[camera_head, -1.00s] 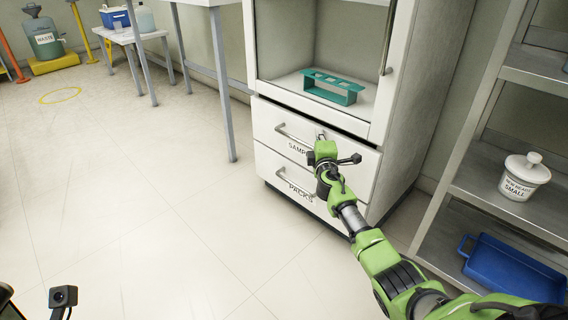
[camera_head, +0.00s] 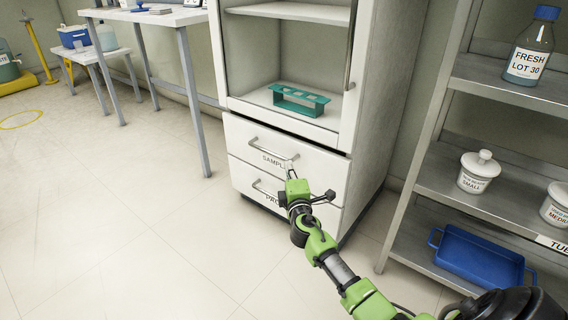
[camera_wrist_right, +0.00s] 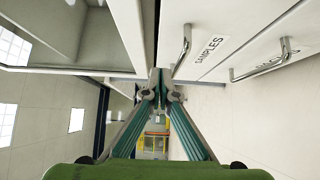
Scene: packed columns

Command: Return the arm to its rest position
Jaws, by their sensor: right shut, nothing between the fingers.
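My right arm, green and black, reaches up from the lower right in the head view. Its right gripper (camera_head: 290,170) is in front of the white cabinet, near the right end of the SAMPLES drawer's handle (camera_head: 273,148). In the right wrist view the fingertips (camera_wrist_right: 161,76) are together with nothing visible between them. The SAMPLES handle (camera_wrist_right: 183,50) is just beyond and to the right of them there. I cannot tell whether the fingers touch the drawer front. The arm covers part of the lower PACKS drawer (camera_head: 245,180). My left gripper is out of view.
A teal rack (camera_head: 298,99) stands in the cabinet's open bay. A metal shelf (camera_head: 440,205) at right holds a FRESH LOT 30 bottle (camera_head: 528,55), white lidded jars (camera_head: 478,172) and a blue tray (camera_head: 480,258). The floor (camera_head: 110,235) at left is clear.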

